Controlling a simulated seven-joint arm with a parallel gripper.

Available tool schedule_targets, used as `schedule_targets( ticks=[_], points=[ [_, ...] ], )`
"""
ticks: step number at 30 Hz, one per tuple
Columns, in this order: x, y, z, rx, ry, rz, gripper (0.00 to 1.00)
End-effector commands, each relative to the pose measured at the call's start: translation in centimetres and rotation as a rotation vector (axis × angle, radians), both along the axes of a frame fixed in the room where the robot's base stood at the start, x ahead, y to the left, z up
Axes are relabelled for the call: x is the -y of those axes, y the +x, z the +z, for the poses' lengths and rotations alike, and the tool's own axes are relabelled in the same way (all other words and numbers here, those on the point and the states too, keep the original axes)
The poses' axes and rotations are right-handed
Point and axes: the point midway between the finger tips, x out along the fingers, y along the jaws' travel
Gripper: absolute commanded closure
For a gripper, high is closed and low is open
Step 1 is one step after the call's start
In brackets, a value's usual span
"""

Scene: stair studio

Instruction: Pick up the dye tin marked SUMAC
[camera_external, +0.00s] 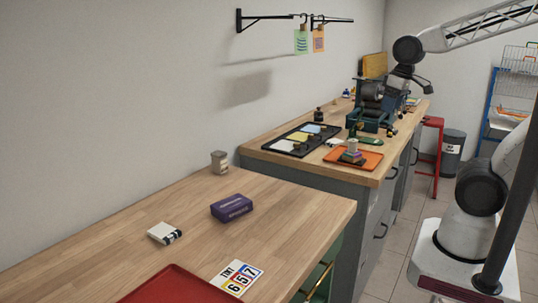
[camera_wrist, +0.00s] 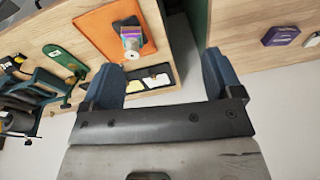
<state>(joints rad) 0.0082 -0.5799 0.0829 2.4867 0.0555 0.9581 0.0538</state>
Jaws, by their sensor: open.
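No tin marked SUMAC can be read in either view; any lettering is too small. A small beige tin-like container (camera_external: 219,162) stands at the wall side of the near counter. A white round item (camera_external: 352,145) stands on a small stack on the orange tray (camera_external: 372,160); the tray also shows in the wrist view (camera_wrist: 97,30), with the white round item (camera_wrist: 132,55) from above. My gripper (camera_wrist: 163,78) is open, its blue fingers apart with nothing held. In the external view my gripper (camera_external: 420,84) is high above the far counter, well clear of these things.
A purple box (camera_external: 232,207), a white-and-black item (camera_external: 164,233) and a red tray (camera_external: 180,286) are on the near counter (camera_external: 290,225). A black sectioned tray (camera_external: 305,138) and teal machine (camera_external: 372,115) are on the far counter. A gap separates the counters' heights.

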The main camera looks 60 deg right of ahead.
Motion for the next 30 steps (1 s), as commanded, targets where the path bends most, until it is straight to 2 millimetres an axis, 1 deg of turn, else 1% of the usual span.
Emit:
schedule_targets(
  ticks=[1,7,15,23,30],
  points=[
    [-0.3,0.9,0.0,-0.014,0.018,-0.017,0.15],
    [-1.6,4.7,0.4,-0.071,0.111,-0.104,0.15],
    [-3.5,10.3,0.4,-0.157,0.238,-0.231,0.15],
    [-5.3,16.0,-0.2,-0.247,0.354,-0.354,0.15],
    [-6.9,21.3,-1.3,-0.335,0.457,-0.467,0.15]
  ],
)
